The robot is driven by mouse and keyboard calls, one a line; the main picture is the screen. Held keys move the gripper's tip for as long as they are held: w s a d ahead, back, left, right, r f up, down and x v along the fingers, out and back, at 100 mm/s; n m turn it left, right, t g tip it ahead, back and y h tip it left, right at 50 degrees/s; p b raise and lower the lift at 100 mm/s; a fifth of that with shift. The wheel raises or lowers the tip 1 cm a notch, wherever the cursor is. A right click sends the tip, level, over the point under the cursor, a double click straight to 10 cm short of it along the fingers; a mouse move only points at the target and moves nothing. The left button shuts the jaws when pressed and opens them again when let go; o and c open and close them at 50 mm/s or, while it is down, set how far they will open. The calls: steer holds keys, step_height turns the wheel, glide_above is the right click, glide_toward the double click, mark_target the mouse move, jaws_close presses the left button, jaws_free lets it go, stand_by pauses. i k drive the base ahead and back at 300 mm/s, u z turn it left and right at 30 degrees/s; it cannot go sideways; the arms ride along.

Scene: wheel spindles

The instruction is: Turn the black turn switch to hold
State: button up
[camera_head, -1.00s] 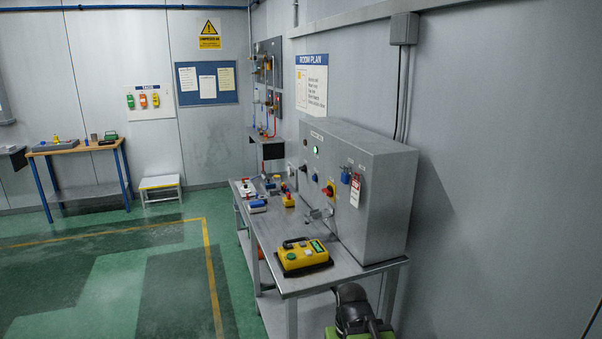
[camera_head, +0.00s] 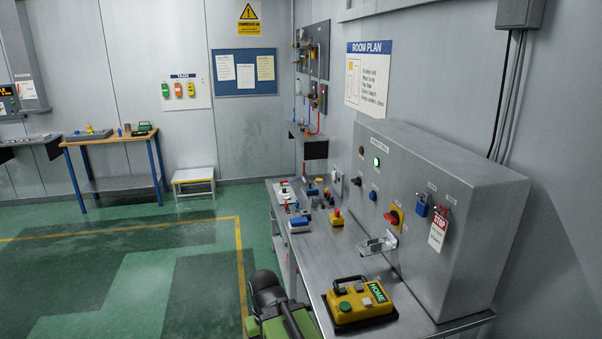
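The black turn switch (camera_head: 356,181) appears to be the small dark knob on the left part of the grey cabinet's (camera_head: 450,225) front face. It sits below a green lit lamp (camera_head: 376,162) and left of a blue button (camera_head: 373,195). It is too small to tell which way it points or to read its labels. A dark and green part of my arm shows at the bottom edge, left of the bench. My gripper's fingers are not in view, and nothing touches the switch.
The steel bench (camera_head: 318,262) carries a yellow HOME control box (camera_head: 358,302), a metal bracket (camera_head: 378,244) and several small items. A red-yellow rotary switch (camera_head: 394,215), blue padlock (camera_head: 422,206) and red-white tag (camera_head: 438,232) are on the cabinet. Green floor (camera_head: 130,285) left of the bench is open.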

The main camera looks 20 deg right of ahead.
mark_target(357, 182)
steer(key=u, duration=0.45)
steer(key=i, duration=2.65)
steer(key=z, duration=0.3)
